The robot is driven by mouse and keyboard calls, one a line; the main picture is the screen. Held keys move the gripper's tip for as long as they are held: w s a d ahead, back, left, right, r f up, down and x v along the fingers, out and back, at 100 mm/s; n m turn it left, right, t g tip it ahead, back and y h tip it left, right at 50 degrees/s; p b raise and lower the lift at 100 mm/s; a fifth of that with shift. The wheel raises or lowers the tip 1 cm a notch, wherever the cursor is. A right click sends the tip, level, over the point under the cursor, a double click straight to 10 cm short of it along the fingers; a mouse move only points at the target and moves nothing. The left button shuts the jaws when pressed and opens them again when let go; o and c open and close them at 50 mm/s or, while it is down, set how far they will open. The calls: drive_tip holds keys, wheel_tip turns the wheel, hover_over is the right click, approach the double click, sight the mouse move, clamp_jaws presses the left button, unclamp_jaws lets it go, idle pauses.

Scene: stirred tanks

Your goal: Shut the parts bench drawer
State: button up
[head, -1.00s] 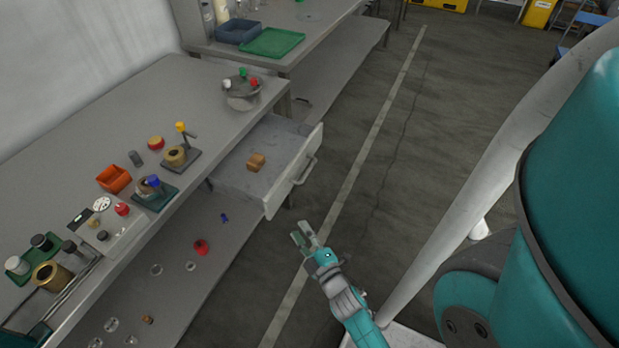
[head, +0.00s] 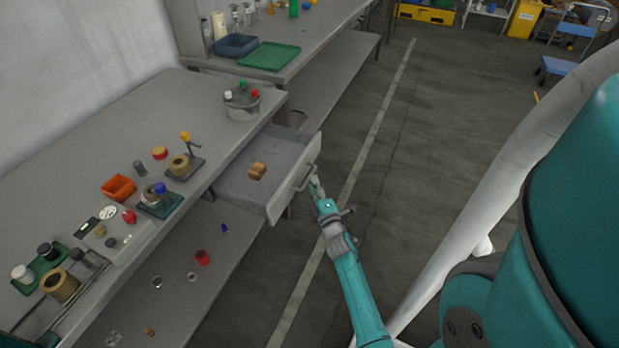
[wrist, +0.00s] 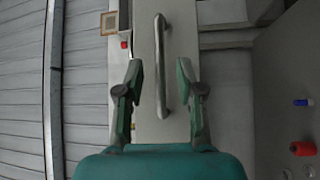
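The parts bench drawer (head: 236,180) is pulled out from under the bench. It holds a small tan block (head: 257,171). Its pale front panel (head: 295,178) carries a bar handle (head: 304,177). My gripper (head: 315,184) is right by the handle in the head view. Whether a finger touches the handle I cannot tell.
A lower shelf (head: 190,265) bears loose pieces, including a red one (head: 202,257). The floor (head: 420,130) right of the drawer is clear.

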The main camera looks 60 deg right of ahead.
drive_tip(key=shift+x, duration=2.05)
clamp_jaws()
